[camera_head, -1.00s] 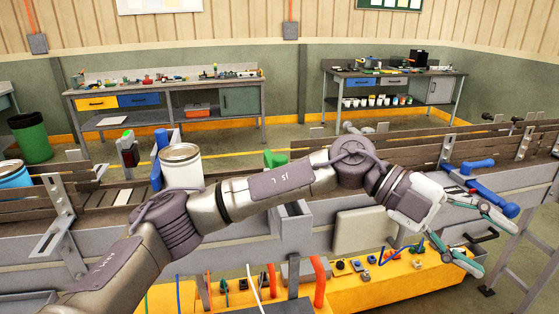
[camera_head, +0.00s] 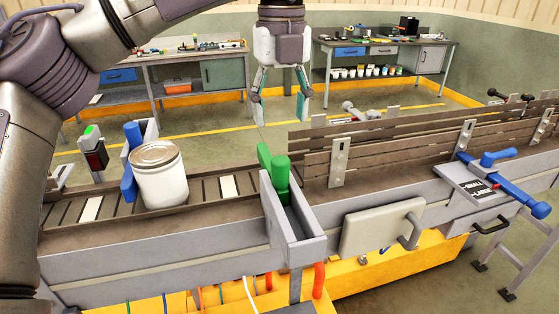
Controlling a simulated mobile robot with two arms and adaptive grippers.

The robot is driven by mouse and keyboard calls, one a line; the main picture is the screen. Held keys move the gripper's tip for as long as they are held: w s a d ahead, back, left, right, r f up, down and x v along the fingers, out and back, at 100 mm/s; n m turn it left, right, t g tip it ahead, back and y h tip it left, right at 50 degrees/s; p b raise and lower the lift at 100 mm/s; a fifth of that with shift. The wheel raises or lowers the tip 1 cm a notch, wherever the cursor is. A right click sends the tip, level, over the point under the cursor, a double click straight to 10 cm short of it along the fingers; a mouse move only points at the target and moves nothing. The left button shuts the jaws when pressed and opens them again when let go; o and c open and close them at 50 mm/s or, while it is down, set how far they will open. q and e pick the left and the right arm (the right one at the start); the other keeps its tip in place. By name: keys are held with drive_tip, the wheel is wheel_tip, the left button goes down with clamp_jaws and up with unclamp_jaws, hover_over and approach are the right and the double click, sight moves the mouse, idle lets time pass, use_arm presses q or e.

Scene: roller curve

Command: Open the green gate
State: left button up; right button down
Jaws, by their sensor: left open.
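The green gate handle (camera_head: 275,172) stands upright at the right end of the roller section, beside a grey gate plate (camera_head: 285,222). A white can (camera_head: 160,175) with a metal lid stands on the rollers left of it, against a blue post (camera_head: 136,160). My left gripper (camera_head: 281,112) hangs from the top of the view, fingers pointing down, open and empty. It appears above and behind the green handle, apart from it. My right gripper is not in view.
A blue lever (camera_head: 500,183) with a labelled plate lies on the conveyor at the right. Wooden side rails (camera_head: 390,152) line the right section. A white panel with a handle (camera_head: 382,227) is on the front side. Workbenches stand behind.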

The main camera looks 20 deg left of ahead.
sight(280, 160)
use_arm(q)
wheel_tip(280, 160, down, 4)
drive_tip(key=shift+r+p, duration=0.1)
drive_tip(key=shift+p, duration=0.35)
wheel_tip(280, 160, down, 6)
drive_tip(key=shift+w+a+f+p, duration=0.1)
drive_tip(key=shift+w+a+p, duration=0.05)
drive_tip(key=shift+p, duration=0.65)
drive_tip(key=shift+f, duration=0.65)
clamp_jaws()
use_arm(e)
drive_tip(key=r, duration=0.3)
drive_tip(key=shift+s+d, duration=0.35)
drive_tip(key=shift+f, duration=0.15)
